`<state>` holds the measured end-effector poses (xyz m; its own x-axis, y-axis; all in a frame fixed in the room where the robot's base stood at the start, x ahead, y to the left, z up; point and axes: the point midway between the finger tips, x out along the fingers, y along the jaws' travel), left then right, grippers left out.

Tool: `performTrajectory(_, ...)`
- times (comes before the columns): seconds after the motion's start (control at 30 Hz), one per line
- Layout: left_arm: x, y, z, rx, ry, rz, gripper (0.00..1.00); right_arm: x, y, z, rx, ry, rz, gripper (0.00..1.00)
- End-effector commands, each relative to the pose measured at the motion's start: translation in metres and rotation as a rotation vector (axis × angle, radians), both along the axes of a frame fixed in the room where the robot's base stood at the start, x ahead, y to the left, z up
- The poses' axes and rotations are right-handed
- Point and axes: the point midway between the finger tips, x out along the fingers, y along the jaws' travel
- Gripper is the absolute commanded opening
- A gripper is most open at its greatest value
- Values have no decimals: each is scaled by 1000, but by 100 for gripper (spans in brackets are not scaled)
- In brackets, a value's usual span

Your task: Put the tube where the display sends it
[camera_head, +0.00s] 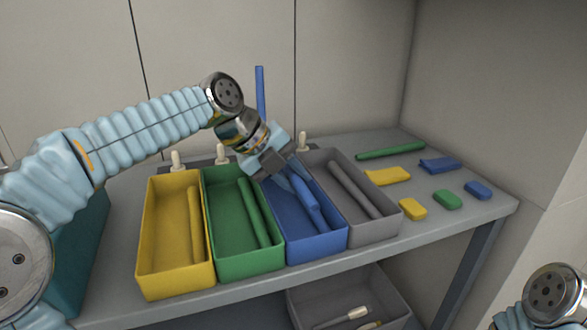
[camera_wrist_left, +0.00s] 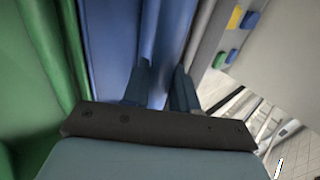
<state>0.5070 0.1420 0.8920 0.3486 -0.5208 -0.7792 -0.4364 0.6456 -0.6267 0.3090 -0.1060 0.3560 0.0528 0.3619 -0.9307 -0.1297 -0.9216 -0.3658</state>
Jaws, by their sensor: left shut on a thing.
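A blue tube (camera_head: 312,211) lies lengthwise in the blue tray (camera_head: 318,246), its far end hidden by my left gripper (camera_head: 283,177). The gripper reaches down into this tray and is shut on the tube. In the left wrist view the tube (camera_wrist_left: 160,45) runs between the two fingertips (camera_wrist_left: 160,88). A yellow tray (camera_head: 176,279), a green tray (camera_head: 250,266) and a grey tray (camera_head: 372,234) stand beside the blue one, each with a tube of its own colour inside. I cannot make out a display with readable content. My right gripper is out of view.
A thin blue upright strip (camera_head: 260,88) stands behind the trays, near several pale pegs (camera_head: 222,152). On the right lie a green tube (camera_head: 390,151), a yellow piece (camera_head: 388,176), a blue piece (camera_head: 440,165) and small coloured blocks (camera_head: 447,200). A grey bin (camera_head: 300,308) sits below.

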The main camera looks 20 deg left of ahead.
Motion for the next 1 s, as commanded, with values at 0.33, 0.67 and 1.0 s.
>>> performTrajectory(0.33, 0, 0, 0, 0, 0, 0, 44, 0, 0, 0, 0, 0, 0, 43)
performTrajectory(0.67, 0, 0, 0, 1, 1, 0, 57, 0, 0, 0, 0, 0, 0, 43)
performTrajectory(1.0, -16, 26, 38, -1, -4, 4, 57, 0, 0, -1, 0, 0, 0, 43)
